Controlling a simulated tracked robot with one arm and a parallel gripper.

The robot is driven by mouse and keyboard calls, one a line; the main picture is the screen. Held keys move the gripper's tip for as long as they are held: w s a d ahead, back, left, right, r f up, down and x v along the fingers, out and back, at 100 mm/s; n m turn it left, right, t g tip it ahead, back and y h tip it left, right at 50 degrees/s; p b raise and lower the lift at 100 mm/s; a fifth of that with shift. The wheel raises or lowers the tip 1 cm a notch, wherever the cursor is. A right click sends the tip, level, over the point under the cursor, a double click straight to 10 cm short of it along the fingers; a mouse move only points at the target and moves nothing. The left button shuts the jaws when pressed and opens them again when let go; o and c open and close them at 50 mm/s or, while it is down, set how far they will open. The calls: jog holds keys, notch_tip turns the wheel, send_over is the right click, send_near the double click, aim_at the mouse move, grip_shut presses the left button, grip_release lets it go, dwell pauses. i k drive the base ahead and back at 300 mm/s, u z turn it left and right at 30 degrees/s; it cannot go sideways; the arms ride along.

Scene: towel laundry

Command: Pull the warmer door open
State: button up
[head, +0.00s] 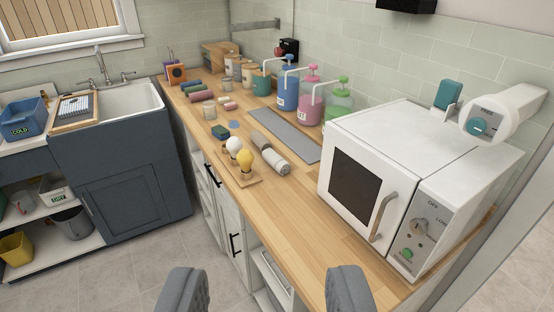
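The warmer (400,165) is a white box on the right end of the wooden counter. Its door (345,205) has a dark window and a curved metal handle (382,217) on its right side. The door looks shut. A control panel with a knob and the words OFF and LOW is right of the door. My gripper (265,290) shows as two grey fingers at the bottom edge, wide apart with nothing between them. It is in front of the counter, left of and apart from the handle.
The counter (300,222) holds light bulbs on a small board (242,178), rolled towels (275,160), pump bottles (312,102) and a grey mat (285,134). A sink (125,105) and an open shelf with bins are at the left. The floor (130,270) in front is clear.

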aim_at(372, 192)
jog(key=k, duration=1.3)
jog(key=u, duration=0.25)
jog(key=i, duration=1.9)
jog(key=z, duration=0.5)
